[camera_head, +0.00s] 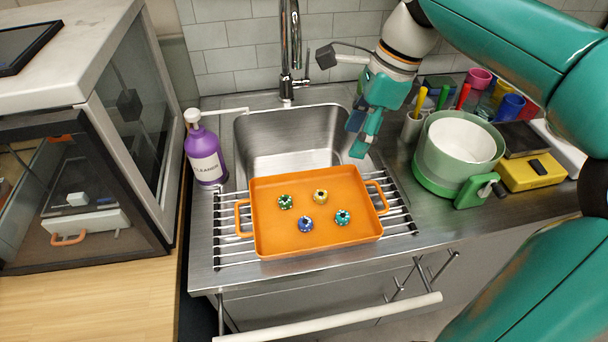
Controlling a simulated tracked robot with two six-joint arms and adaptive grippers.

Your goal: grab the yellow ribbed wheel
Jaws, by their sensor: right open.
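The yellow ribbed wheel (320,196) lies in the orange tray (280,240), at the back right of a loose group of small wheels. A green wheel (284,202) is to its left, a blue wheel (305,224) in front of it, and a teal wheel (343,217) to its front right. My right gripper (358,148) is open and empty. It hangs above the right side of the sink, behind and to the right of the yellow wheel, clear of the tray. My left gripper is out of view.
The tray sits on a wire rack (228,252) in front of the steel sink (285,135) and tall faucet (291,50). A purple bottle (205,155) stands at left. A green pot (432,172), cups and a yellow box (532,172) crowd the right counter.

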